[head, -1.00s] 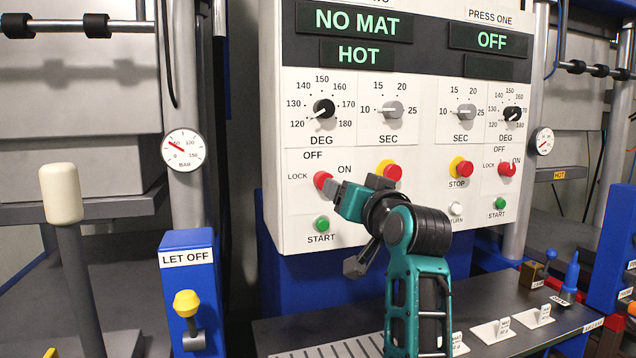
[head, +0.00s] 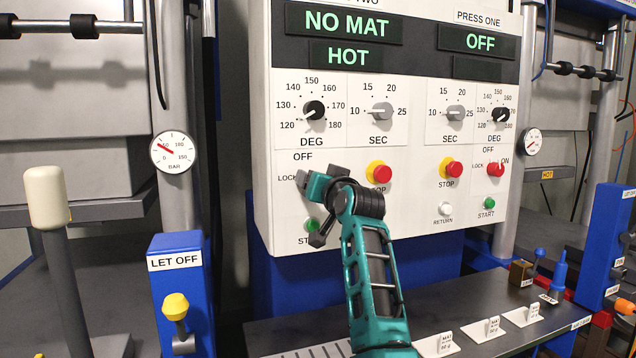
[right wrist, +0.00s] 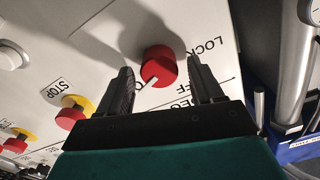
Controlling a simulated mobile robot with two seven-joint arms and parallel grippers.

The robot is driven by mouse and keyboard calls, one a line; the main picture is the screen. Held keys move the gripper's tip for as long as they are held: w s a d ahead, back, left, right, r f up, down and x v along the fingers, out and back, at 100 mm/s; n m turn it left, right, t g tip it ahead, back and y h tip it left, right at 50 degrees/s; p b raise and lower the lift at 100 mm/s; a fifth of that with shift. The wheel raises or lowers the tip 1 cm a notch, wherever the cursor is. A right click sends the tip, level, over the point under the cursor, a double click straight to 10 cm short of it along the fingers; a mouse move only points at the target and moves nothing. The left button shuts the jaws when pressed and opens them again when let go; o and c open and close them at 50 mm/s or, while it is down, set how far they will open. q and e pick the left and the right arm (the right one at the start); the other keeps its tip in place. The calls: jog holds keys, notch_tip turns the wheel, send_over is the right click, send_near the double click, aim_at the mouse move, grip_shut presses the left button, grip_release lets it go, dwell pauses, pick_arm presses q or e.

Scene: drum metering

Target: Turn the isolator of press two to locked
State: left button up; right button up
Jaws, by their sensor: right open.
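The isolator of press two is a red round knob (right wrist: 160,66) with a white pointer, seen in the right wrist view. Its pointer aims to the lower left there, away from the printed LOCK word. My right gripper (right wrist: 161,88) is open, one finger on each side of the knob; I cannot tell whether they touch it. In the head view my right gripper (head: 312,184) covers the knob, between the LOCK and OFF labels of the left-hand panel half (head: 340,230). My left gripper is not in view.
A red and yellow stop button (head: 379,172) sits just right of my gripper, and a green start button (head: 312,224) is partly hidden below it. Press one's isolator (head: 495,169) is farther right. A dark shelf (head: 400,306) with small labelled cards runs below the panel.

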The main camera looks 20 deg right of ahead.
jog(key=shift+w, duration=0.1)
jog(key=c, duration=1.1)
